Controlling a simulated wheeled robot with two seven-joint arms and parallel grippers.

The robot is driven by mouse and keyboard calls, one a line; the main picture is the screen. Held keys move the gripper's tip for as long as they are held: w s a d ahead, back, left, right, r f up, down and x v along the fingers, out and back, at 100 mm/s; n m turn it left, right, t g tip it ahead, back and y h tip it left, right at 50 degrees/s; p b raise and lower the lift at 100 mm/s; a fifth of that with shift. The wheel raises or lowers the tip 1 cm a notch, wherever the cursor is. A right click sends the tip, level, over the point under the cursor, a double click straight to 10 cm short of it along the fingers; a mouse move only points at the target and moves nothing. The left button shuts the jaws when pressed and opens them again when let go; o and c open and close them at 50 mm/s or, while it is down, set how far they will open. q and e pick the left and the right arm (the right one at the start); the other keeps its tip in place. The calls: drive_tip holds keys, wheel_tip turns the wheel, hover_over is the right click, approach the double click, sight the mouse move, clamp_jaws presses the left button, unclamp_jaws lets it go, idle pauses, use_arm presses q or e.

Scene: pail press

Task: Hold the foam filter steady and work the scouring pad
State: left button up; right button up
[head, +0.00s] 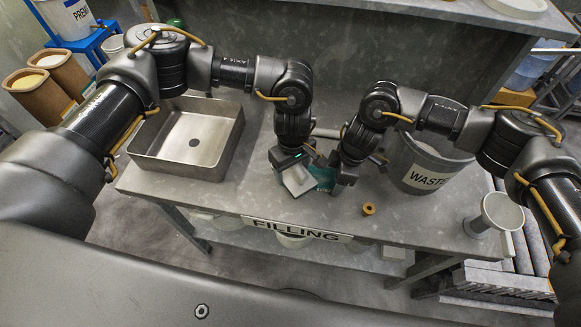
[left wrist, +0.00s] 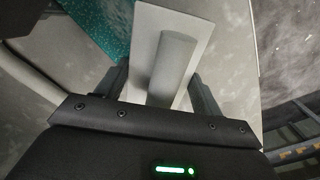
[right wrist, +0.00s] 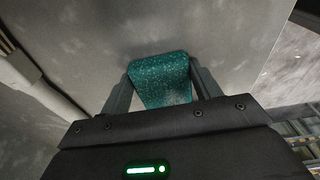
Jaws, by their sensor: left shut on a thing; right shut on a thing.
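My left gripper (head: 296,172) is shut on a pale grey flat block with a raised bar, which I take to be the scouring pad (head: 299,181). In the left wrist view the bar of the pad (left wrist: 173,65) stands between the fingers. My right gripper (head: 342,180) is shut on a teal speckled piece, which I take to be the foam filter (right wrist: 162,80). Between the grippers the filter (head: 324,178) shows beside the pad, partly hidden by it and by my right gripper. It also shows behind the pad in the left wrist view (left wrist: 98,28). I cannot tell whether they touch.
A metal basin (head: 153,159) is on the left of the grey bench (head: 240,188). A grey bin marked WASTE (head: 424,181) stands at the right. A small brown spool (head: 368,209) lies near the front edge. A pale funnel-like cup (head: 499,213) is at the far right.

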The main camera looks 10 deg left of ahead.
use_arm(q)
drive_tip(key=shift+d+f, duration=0.1)
drive_tip(key=shift+d, duration=0.65)
drive_tip(key=shift+a, duration=1.05)
drive_tip(key=shift+d, duration=0.2)
drive_tip(key=shift+d, duration=0.85)
drive_tip(key=shift+a, duration=0.1)
drive_tip(key=shift+a, duration=0.95)
drive_tip(key=shift+d, duration=0.15)
